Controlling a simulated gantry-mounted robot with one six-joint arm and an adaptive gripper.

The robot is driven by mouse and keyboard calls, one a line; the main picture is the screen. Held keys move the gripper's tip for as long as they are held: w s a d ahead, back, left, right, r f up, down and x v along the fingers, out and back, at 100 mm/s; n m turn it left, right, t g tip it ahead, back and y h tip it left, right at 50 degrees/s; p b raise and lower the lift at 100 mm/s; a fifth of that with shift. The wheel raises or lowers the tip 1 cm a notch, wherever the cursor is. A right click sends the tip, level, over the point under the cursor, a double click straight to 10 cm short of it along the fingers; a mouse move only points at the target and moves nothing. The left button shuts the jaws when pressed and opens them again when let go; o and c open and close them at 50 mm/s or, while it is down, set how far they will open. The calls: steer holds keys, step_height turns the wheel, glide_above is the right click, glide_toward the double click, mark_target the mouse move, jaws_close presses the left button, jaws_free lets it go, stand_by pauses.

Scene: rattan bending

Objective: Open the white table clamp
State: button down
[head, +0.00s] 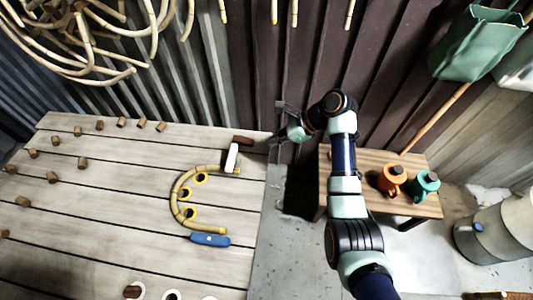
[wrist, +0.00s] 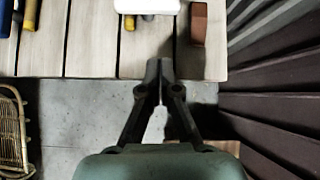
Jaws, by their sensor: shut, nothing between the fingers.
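The white table clamp (head: 232,158) stands near the right edge of the wooden table, by the upper end of a bent yellow rattan piece (head: 175,196). In the wrist view the white clamp (wrist: 147,8) is at the top, cut off by the frame, beyond my fingertips. My gripper (head: 278,138) is by the table's right edge, to the right of the clamp and apart from it. In the wrist view my gripper (wrist: 159,68) has its fingertips together with nothing between them. I cannot tell from these views whether the clamp is open or shut.
A blue clamp (head: 210,239) lies at the rattan's lower end. A brown block (wrist: 199,23) is right of the white clamp. Several wooden pegs stand on the table (head: 110,175). A side table (head: 340,205) holds an orange mug (head: 391,178) and a green mug (head: 424,185).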

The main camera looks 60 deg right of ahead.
mark_target(232, 159)
steer(key=shift+s+d+f+m, duration=0.25)
steer(key=shift+s+d+m, duration=0.15)
steer(key=shift+s+d, duration=0.15)
steer(key=b+x, duration=0.5)
steer(key=x, duration=0.5)
steer(key=shift+w+f+b, duration=0.2)
steer(key=shift+f+b, duration=0.15)
steer(key=w, duration=0.1)
steer(key=w+a+b, duration=0.1)
steer(key=w, duration=0.1)
steer(key=shift+a+r+b, duration=0.25)
steer(key=shift+a+b, duration=0.05)
steer(key=shift+w+a+r, duration=0.1)
steer(key=shift+w+r, duration=0.05)
steer(key=shift+w, duration=0.05)
